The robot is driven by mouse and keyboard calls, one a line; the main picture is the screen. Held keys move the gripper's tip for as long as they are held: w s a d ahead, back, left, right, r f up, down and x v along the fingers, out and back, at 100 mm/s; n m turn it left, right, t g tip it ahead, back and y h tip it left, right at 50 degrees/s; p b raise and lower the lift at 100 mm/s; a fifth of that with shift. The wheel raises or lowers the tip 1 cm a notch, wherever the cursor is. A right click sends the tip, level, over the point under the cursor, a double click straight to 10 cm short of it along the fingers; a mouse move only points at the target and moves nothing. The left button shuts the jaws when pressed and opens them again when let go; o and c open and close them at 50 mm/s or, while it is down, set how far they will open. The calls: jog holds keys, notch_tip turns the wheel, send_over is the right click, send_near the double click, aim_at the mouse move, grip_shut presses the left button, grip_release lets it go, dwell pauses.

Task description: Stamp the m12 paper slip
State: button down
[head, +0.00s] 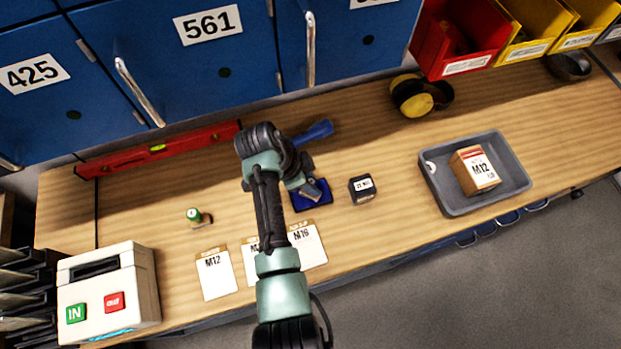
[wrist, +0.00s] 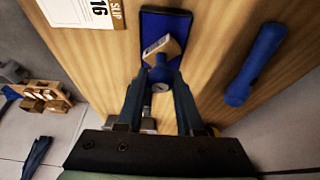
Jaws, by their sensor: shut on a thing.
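The M12 paper slip (head: 215,275) lies flat on the bench at the front left, left of two other slips and well left of my gripper. My gripper (wrist: 157,82) is shut on a stamp (wrist: 162,49) with a blue handle and a wooden block bearing a pale label. The stamp is at the blue ink pad (wrist: 163,25), which also shows in the head view (head: 322,203). I cannot tell if its face touches the pad. A second stamp with a green top (head: 195,215) stands above the M12 slip.
The M16 slip (head: 309,245) lies below the pad, and my arm partly covers the middle slip. A small dark box (head: 362,188) stands right of the pad. A blue torch-like tool (head: 314,132) lies behind it. A white IN/OUT machine (head: 140,283) stands front left.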

jog(key=shift+r+p, duration=2.8)
jog(key=shift+r, duration=0.65)
jog(key=shift+f, duration=0.1)
